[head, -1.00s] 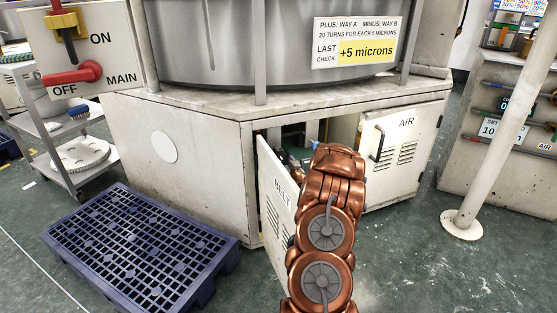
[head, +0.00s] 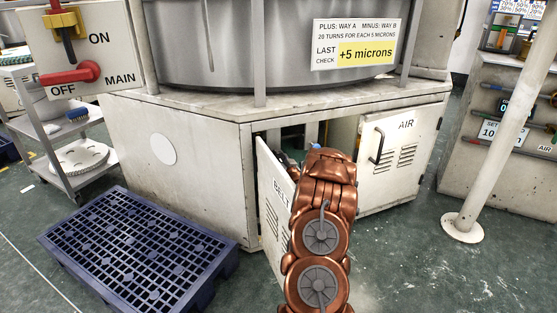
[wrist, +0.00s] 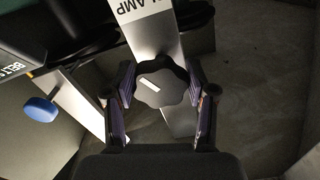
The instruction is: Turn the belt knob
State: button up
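In the wrist view a black lobed knob (wrist: 165,83) with a white pointer mark sits on a pale metal strip whose label reads "LAMP", its start cut off. My gripper (wrist: 164,88) has one finger on each side of this knob, and the pads appear to touch its rim. A blue knob (wrist: 40,109) lies to the left, apart from my fingers, near a dark part with a partly cut-off label starting "BELT".
The AIR door (head: 393,150) is right of the opening. A blue pallet (head: 140,250) lies on the floor at left. A white post (head: 490,150) stands at right. A red main switch (head: 72,75) is at upper left.

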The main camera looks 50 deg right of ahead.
jog(key=c, duration=0.5)
jog(key=shift+c, duration=0.2)
jog(key=shift+n+p, duration=0.3)
jog(key=shift+d+r+n+p, duration=0.1)
jog(key=shift+n+p, duration=1.05)
jog(key=shift+n, duration=0.05)
jog(key=n+p, duration=0.2)
jog(key=n, duration=0.2)
jog(key=shift+s+d+n+p, duration=0.1)
jog(key=shift+n+p, duration=0.2)
jog(key=shift+p, duration=0.05)
jog(key=n+p, duration=0.1)
jog(key=n, duration=0.4)
jog(key=shift+d+p, duration=0.1)
jog(key=shift+p, duration=0.3)
jog(key=n, duration=0.5)
jog(key=o, duration=1.2)
jog(key=shift+c, duration=0.2)
